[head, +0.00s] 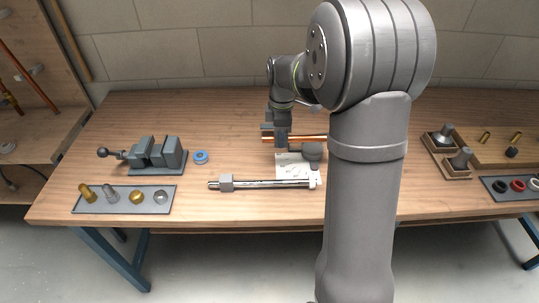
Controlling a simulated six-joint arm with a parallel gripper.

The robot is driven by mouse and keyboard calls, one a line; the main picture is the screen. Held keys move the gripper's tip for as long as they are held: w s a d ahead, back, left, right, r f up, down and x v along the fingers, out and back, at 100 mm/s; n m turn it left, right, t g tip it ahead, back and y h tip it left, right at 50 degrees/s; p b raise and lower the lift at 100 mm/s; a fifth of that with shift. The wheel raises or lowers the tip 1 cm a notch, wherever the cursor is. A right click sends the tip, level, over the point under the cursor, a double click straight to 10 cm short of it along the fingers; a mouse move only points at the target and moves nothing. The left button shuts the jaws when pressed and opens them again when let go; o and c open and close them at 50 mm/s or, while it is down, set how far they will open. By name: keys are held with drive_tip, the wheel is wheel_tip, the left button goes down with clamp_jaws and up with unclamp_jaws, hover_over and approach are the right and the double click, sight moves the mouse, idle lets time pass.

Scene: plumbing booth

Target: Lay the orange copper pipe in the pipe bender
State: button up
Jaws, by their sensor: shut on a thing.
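The orange copper pipe (308,139) lies roughly level, left to right in the picture, at the middle of the table. My gripper (282,143) points down and is shut on the pipe near its left part. My arm may hide the pipe's right end. The pipe bender seems to be the pale plate (290,172) with a dark grey round former (312,149) and a long chrome bar (270,184) along its front. The pipe shows just behind the former. I cannot tell whether it touches the bender or hangs above it.
A grey vise (158,153) and a blue roll (201,157) stand left, behind a tray (150,207) of brass and grey fittings. Wooden holders (445,165) and a tray of rings (495,194) are at right. My arm covers the table right of the bender.

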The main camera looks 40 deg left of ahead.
drive_tip(key=w+a+f, duration=0.2)
drive_tip(key=w+f, duration=0.1)
drive_tip(key=w, duration=0.8)
drive_tip(key=shift+s+f, duration=0.1)
drive_tip(key=shift+f, duration=3.25)
drive_tip(key=o, duration=1.2)
drive_tip(key=shift+o, duration=0.5)
drive_tip(key=o, duration=0.7)
drive_tip(key=shift+r, duration=0.1)
